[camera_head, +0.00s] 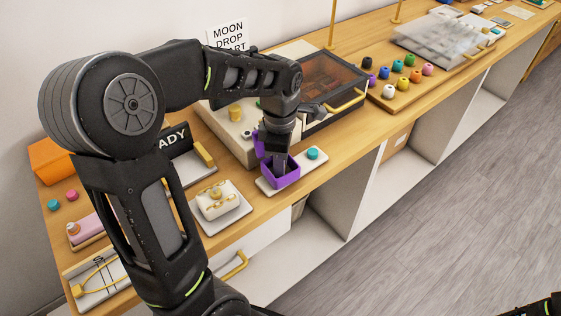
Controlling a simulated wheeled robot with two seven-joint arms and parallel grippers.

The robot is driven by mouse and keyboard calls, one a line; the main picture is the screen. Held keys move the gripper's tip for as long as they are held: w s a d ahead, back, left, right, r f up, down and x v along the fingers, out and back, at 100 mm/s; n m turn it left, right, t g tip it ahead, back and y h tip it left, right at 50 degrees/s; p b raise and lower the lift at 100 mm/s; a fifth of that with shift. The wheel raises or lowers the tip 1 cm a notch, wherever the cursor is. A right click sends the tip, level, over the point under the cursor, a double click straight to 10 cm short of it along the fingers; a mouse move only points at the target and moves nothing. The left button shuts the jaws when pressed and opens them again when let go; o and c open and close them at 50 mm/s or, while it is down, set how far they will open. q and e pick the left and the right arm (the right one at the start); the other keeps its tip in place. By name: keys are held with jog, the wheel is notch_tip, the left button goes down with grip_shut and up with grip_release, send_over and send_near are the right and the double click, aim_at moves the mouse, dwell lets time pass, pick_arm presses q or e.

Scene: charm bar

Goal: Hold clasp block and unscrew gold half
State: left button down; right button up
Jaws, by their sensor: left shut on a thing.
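A cream block (213,197) with gold parts on top sits on a white tray (236,214) near the front edge, left of centre. It looks like the clasp block; its gold halves are too small to tell apart.
The purple box stands on a white tray with a teal piece (312,153). Behind it is a case with a dark clear lid (335,85) and gold handle. Several coloured beads (403,84) lie on a wooden board to the right. A sign and an orange box (50,160) stand left.

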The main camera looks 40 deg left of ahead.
pick_arm(q)
jog(key=shift+f, duration=0.1)
jog(key=c, duration=1.5)
grip_release()
notch_tip(320, 180, up, 12)
jog(key=shift+r+b, duration=0.2)
jog(key=shift+b, duration=0.1)
jog(key=shift+f, duration=0.1)
